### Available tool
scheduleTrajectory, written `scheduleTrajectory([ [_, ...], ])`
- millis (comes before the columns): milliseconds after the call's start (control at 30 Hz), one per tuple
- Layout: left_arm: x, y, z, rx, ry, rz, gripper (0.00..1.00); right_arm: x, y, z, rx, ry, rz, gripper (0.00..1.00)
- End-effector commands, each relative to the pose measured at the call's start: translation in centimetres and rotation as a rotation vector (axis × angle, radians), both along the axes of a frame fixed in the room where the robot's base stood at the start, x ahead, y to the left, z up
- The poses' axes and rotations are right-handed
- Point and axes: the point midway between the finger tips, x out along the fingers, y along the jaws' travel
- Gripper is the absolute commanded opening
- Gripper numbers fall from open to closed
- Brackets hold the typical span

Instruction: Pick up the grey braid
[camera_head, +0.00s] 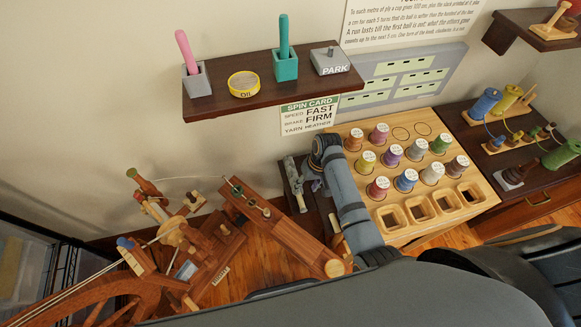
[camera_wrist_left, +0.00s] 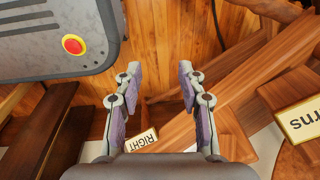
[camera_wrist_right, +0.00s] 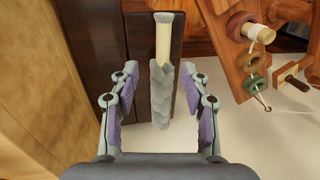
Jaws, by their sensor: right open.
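The grey braid (camera_wrist_right: 160,100) hangs over a pale wooden peg (camera_wrist_right: 163,40) in the right wrist view. It lies in line with the gap between the fingers of my right gripper (camera_wrist_right: 161,70), which is open and holds nothing. In the head view the braid (camera_head: 292,172) shows beside the right gripper (camera_head: 307,172), partly covered by it. My left gripper (camera_wrist_left: 160,77) is open and empty above the wood floor and the wheel's timbers; I cannot make it out in the head view.
A spinning wheel (camera_head: 225,232) stands at the left. A wooden rack with several yarn spools (camera_head: 411,178) is right of my right arm. A dark wall shelf (camera_head: 227,104) holds cups and a PARK block (camera_head: 334,62). A dark bench (camera_head: 512,172) stands at the right.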

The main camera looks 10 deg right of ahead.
Motion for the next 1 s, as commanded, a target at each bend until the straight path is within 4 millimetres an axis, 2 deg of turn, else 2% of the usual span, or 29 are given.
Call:
scheduleTrajectory([
  [133,-2.5,0.0,-0.4,0.000,0.036,0.001,0.40,-0.1,0.3,-1.3,0.000,0.003,0.000,0.47],
  [267,-3.9,0.0,-0.5,0.001,0.056,0.002,0.40,0.0,0.5,-2.3,0.000,0.001,0.000,0.47],
  [367,-3.6,0.1,-0.5,0.000,0.052,0.002,0.40,0.0,0.7,-2.9,0.000,0.003,0.001,0.47],
  [600,-0.5,0.0,-0.8,0.000,0.004,-0.001,0.40,0.2,1.7,-6.7,0.000,0.002,0.000,0.47],
  [867,-1.2,0.0,-0.8,0.000,0.015,0.000,0.40,0.3,1.9,-7.3,0.000,0.000,0.000,0.47],
  [900,-1.3,0.0,-0.8,0.001,0.018,0.000,0.40,0.3,1.8,-7.3,0.000,0.000,0.000,0.45],
  [1000,-1.7,0.0,-0.9,0.001,0.024,0.001,0.40,0.2,1.8,-7.3,0.000,0.000,0.000,0.32],
])
